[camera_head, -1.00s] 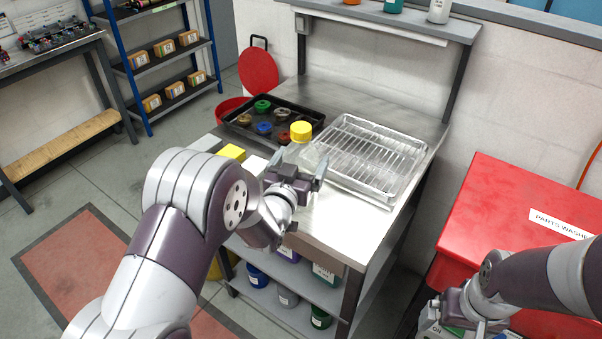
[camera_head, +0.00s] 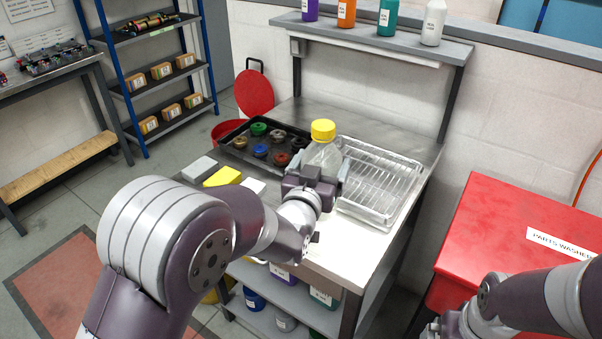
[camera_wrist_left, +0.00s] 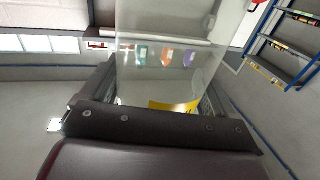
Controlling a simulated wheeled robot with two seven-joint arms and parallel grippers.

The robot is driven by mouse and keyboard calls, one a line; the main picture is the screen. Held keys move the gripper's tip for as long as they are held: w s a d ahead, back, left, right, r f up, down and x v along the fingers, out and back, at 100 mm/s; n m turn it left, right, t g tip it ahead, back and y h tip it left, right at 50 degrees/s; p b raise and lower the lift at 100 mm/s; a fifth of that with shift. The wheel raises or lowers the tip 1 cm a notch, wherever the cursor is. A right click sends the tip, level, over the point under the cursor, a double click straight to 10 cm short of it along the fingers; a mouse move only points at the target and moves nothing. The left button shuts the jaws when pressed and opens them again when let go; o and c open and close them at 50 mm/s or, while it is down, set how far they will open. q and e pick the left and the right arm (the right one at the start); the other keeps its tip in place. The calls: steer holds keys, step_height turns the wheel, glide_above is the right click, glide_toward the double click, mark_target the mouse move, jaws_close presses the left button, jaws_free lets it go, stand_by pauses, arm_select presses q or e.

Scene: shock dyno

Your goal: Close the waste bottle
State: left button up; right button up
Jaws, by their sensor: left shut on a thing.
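The waste bottle (camera_head: 321,153) is a clear bottle with a yellow cap (camera_head: 323,129) at its top, upright over the steel bench. How tightly the cap sits cannot be told. My left gripper (camera_head: 323,172) is shut on the bottle's body from the near side. In the left wrist view the clear bottle wall (camera_wrist_left: 170,65) fills the middle, with a yellow patch (camera_wrist_left: 174,106) near the fingers. My right gripper (camera_head: 452,326) is at the bottom edge, mostly cut off; its fingers are hidden.
A black tray (camera_head: 230,155) of coloured caps lies left on the bench. A wire rack in a metal tray (camera_head: 405,190) lies right of the bottle. Grey (camera_head: 198,168) and yellow (camera_head: 222,177) blocks lie at the left edge. A red parts washer (camera_head: 490,215) stands right.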

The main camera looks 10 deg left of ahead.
arm_select(q)
steer(key=s+d+r, duration=0.1)
steer(key=d+r, duration=0.2)
steer(key=d, duration=0.3)
steer(key=shift+s+r, duration=0.3)
steer(key=shift+r, duration=0.05)
steer(key=shift+a, duration=0.1)
